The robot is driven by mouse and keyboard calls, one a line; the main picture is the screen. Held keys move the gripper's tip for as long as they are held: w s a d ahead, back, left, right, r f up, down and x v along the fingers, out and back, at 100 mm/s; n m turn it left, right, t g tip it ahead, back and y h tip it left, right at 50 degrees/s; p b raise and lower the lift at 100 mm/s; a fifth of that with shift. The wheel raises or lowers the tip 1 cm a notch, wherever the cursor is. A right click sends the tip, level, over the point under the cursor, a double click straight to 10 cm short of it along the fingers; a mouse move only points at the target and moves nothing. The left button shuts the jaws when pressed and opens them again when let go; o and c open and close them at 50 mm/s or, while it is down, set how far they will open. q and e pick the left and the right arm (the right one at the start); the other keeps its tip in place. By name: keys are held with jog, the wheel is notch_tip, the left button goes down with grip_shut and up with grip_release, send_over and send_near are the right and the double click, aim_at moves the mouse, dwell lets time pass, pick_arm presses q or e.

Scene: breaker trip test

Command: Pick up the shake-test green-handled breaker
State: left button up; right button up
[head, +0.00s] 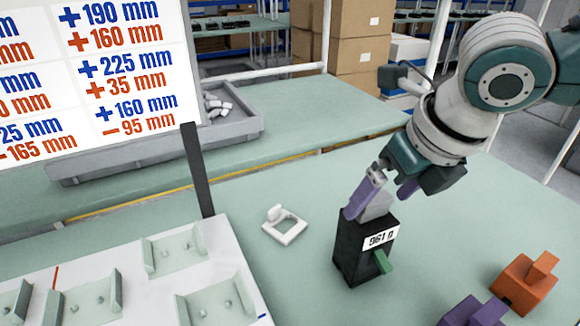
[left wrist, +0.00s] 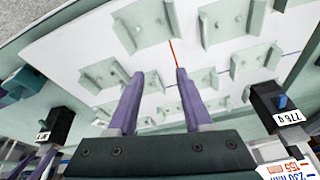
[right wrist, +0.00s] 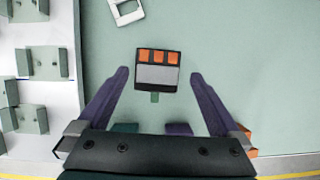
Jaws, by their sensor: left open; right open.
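The black breaker with a green handle (head: 384,262) and a white "961 g" label stands upright on the green table in the head view. In the right wrist view the breaker (right wrist: 157,74) shows its top, with orange squares and a grey panel. My right gripper (head: 378,203) is at the breaker's top, pointing down. In the right wrist view it is open, with a finger on each side of the breaker and gaps visible; contact cannot be told. My left gripper (left wrist: 159,74) is open and empty near the white board; it is outside the head view.
A white board (head: 120,292) with green holders lies at left. An orange block (head: 524,284) and a purple block (head: 474,312) stand at right. A blue-handled breaker (left wrist: 281,107) shows in the left wrist view.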

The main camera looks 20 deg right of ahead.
jog(key=x, duration=0.6)
jog(key=shift+w+a+f+b, duration=0.2)
jog(key=shift+a+b, duration=0.05)
jog(key=shift+b, duration=0.05)
grip_shut()
jog(key=shift+r, duration=0.15)
dwell(0.6)
